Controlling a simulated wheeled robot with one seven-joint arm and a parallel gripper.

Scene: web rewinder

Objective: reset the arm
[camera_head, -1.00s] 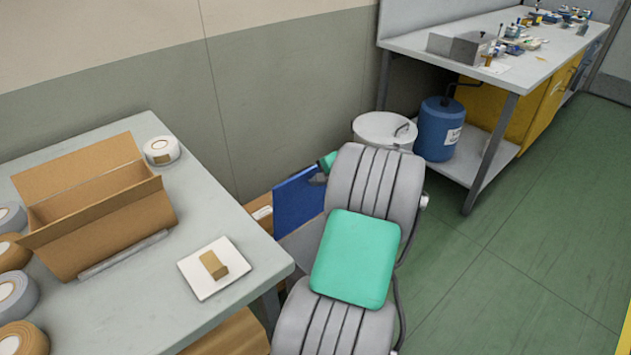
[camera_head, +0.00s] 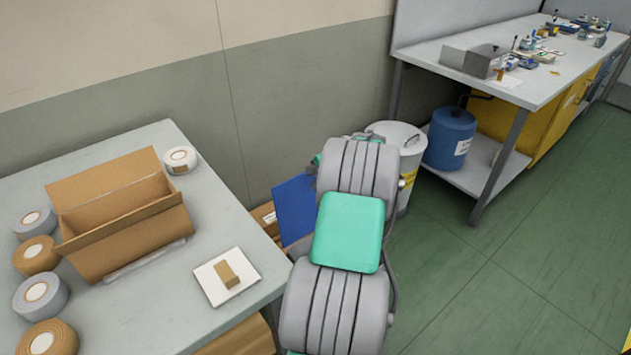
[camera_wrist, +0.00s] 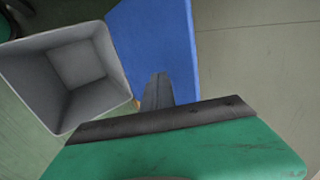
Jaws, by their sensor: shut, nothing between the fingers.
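My arm rises in the middle of the head view, grey with a green cover, bent over beside the table (camera_head: 215,190). My gripper (camera_wrist: 159,80) shows in the wrist view as dark fingers closed together, with nothing between them. A blue panel (camera_wrist: 155,40) lies behind the fingers in that view; I cannot tell whether they touch it. In the head view a blue panel (camera_head: 294,208) shows just left of my arm, and the arm mostly hides the gripper there.
An open cardboard box (camera_head: 125,225), tape rolls (camera_head: 40,291) and a white tile (camera_head: 212,284) with a small brown block (camera_head: 227,274) are on the table. A grey bin (camera_wrist: 75,70) is close left of the fingers. A white drum (camera_head: 408,170) and blue drum (camera_head: 449,138) stand behind my arm. Green floor at right is clear.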

